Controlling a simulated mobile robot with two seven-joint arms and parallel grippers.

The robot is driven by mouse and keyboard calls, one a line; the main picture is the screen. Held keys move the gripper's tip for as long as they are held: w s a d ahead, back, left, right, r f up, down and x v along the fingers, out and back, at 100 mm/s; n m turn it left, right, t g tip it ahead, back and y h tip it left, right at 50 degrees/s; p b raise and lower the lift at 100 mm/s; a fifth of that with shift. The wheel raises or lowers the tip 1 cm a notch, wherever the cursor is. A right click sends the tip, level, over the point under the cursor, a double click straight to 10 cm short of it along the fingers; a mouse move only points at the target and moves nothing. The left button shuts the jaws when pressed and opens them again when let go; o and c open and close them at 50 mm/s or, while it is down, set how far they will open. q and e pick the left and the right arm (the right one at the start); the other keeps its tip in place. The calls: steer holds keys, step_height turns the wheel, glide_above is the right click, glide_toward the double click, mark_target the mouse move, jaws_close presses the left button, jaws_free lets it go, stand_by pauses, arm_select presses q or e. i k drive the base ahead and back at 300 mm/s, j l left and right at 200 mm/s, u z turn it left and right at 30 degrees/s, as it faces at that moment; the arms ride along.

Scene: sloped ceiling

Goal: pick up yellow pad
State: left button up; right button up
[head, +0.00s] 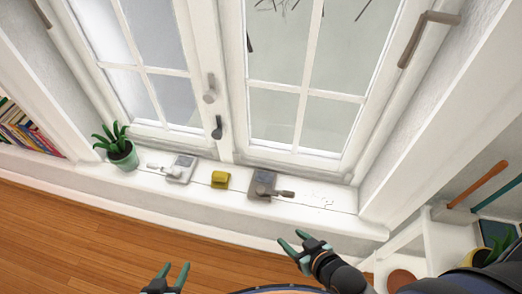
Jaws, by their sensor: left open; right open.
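The yellow pad (220,180) is a small yellow block lying on the white window sill (330,212), between two small devices. My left gripper (172,274) is open and empty at the bottom edge, below the sill and apart from the pad. My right gripper (292,241) is open and empty in front of the sill, below and to the right of the pad. Neither gripper touches anything.
A light grey device (181,168) is left of the pad and a darker grey one (262,184) right of it. A potted plant (122,154) stands at the sill's left. Windows with handles (217,128) rise behind. A white shelf (448,240) stands at right.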

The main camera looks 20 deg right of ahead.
mark_target(220, 179)
steer(key=j+z, duration=0.4)
steer(key=j, duration=0.95)
